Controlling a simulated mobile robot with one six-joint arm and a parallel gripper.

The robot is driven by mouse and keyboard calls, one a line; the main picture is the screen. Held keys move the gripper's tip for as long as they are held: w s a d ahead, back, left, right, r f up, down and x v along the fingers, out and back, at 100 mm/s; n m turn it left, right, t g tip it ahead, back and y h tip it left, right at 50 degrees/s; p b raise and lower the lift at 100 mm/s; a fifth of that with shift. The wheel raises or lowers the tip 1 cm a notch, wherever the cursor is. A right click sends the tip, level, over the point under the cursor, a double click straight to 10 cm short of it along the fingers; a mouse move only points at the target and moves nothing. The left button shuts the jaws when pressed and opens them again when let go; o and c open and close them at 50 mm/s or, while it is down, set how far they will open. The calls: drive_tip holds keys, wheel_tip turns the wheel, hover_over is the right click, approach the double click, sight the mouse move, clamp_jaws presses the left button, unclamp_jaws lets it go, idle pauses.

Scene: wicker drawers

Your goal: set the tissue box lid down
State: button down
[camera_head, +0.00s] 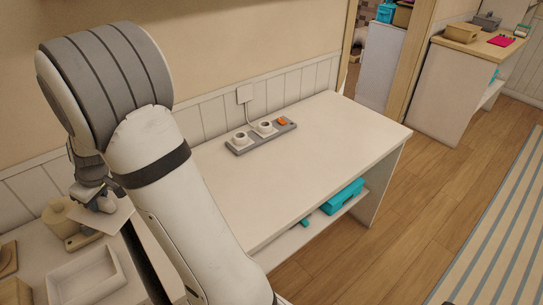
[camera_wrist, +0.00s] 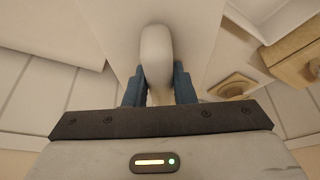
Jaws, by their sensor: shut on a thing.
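My gripper (camera_head: 100,203) is at the left of the head view, above the left-hand counter, with its blue-grey fingers closed around a pale rounded handle. The handle belongs to a flat white panel, which I take to be the tissue box lid (camera_head: 108,217). In the wrist view the lid (camera_wrist: 118,30) spreads below and beyond the fingers of my gripper (camera_wrist: 158,85), and its handle stands between them. The lid looks held above the counter; the gap beneath it cannot be judged. My arm hides part of the counter.
A white open-topped box (camera_head: 84,278) stands on the left counter (camera_head: 140,270). Beige wooden items (camera_head: 62,222) stand behind it, close to the lid.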

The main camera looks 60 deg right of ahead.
drive_tip(key=s+d+n+b, duration=0.1)
drive_tip(key=s+d, duration=0.1)
drive_tip(key=s+d+f+n+y+b, duration=0.1)
drive_tip(key=s+d, duration=0.1)
drive_tip(key=s+d+n+b, duration=0.1)
drive_tip(key=s+d+n, duration=0.1)
drive_tip(key=d, duration=0.1)
drive_tip(key=shift+s+f+g+b, duration=0.2)
drive_tip(key=shift+g+b, duration=0.1)
drive_tip(key=shift+b, duration=0.1)
drive_tip(key=s+d+n+g+y+b, duration=0.2)
drive_tip(key=s+d+n+b, duration=0.25)
drive_tip(key=s+n, duration=0.4)
drive_tip(key=shift+m, duration=0.55)
drive_tip(key=f, duration=0.3)
drive_tip(key=s+f, duration=0.1)
drive_tip(key=f, duration=0.5)
drive_tip(key=shift+s+d+f, duration=0.15)
drive_tip(key=shift+d+f, duration=0.1)
drive_tip(key=shift+d, duration=0.05)
drive_tip(key=shift+f+b, duration=0.15)
drive_tip(key=shift+b, duration=0.25)
drive_tip(key=c, duration=1.2)
unclamp_jaws()
